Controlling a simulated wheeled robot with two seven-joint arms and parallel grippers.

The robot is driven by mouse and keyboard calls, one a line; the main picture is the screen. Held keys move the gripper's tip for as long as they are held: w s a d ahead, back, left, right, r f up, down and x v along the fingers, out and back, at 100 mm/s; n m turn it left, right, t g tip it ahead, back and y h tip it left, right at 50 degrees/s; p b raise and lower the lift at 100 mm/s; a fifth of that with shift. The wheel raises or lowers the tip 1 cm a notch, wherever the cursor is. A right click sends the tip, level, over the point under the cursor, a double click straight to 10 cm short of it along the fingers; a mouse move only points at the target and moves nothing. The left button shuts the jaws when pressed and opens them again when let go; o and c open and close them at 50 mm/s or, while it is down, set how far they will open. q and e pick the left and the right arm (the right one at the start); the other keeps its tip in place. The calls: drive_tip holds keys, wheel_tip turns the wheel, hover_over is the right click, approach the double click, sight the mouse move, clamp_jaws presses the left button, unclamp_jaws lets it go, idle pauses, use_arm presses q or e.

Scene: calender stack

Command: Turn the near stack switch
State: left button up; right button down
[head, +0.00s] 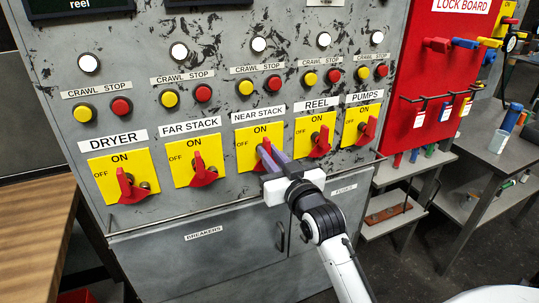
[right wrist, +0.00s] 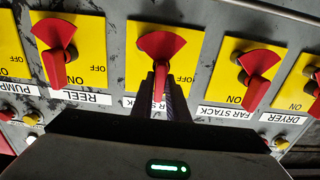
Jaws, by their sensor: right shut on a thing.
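The near stack switch is a red handle (head: 265,147) on a yellow plate (head: 246,136) marked ON and OFF, below the NEAR STACK label. My right gripper (head: 270,156) is at this handle, its fingers shut on it and hiding part of it. In the right wrist view the wide red base of the switch (right wrist: 161,45) shows between and beyond the dark fingers (right wrist: 160,90), with a strip of the red handle between them. The OFF mark is beside the fingers; the ON mark is hidden there. My left gripper is not in view.
Similar switches flank it: FAR STACK (head: 203,172) and DRYER (head: 128,186) to the left, REEL (head: 320,143) and PUMPS (head: 366,130) to the right. Crawl and stop buttons sit above. A rail (head: 215,205) runs below. A red lock board (head: 440,75) stands at right.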

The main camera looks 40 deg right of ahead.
drive_tip(key=shift+f, duration=0.1)
drive_tip(key=c, duration=1.7)
unclamp_jaws()
drive_tip(key=shift+c, duration=0.2)
drive_tip(key=shift+s, duration=0.1)
drive_tip(key=b+v, duration=0.1)
drive_tip(key=v, duration=0.9)
